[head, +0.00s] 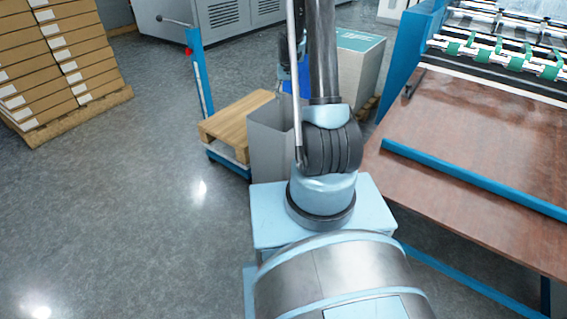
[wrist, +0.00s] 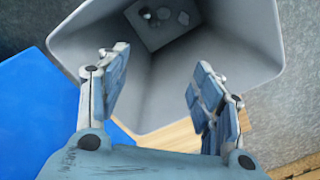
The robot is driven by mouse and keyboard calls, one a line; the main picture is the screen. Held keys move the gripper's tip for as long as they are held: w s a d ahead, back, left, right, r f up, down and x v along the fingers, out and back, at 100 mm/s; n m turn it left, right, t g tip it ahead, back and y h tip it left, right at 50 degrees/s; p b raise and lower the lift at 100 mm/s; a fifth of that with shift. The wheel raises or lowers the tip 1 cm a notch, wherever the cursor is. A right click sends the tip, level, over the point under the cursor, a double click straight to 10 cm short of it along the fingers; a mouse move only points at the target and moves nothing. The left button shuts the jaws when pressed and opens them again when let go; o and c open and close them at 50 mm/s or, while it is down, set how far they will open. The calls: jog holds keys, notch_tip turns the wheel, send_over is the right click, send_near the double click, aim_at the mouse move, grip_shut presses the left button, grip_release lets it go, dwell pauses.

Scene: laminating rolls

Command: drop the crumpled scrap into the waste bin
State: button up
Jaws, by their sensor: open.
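The grey waste bin (head: 267,143) stands on the floor just beyond my base in the head view, partly covered by my arm. In the wrist view I look down into the bin (wrist: 225,60), and its open mouth fills much of the picture. My gripper (wrist: 155,85) is open over the bin's mouth, with nothing between its fingers. Small pale pieces (wrist: 183,18) lie on the bin's bottom. They look like crumpled scraps, but I cannot tell which is the task's scrap. In the head view my arm hides most of my gripper.
A wooden pallet on a blue pallet cart (head: 240,122) stands left of the bin. A blue surface (wrist: 40,115) lies beside the bin in the wrist view. Stacked cartons (head: 55,60) stand far left; a machine with a brown table (head: 480,170) is at right. The left floor is clear.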

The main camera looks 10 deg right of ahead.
notch_tip(320, 180, up, 7)
jog(key=shift+f, duration=0.15)
dwell(0.5)
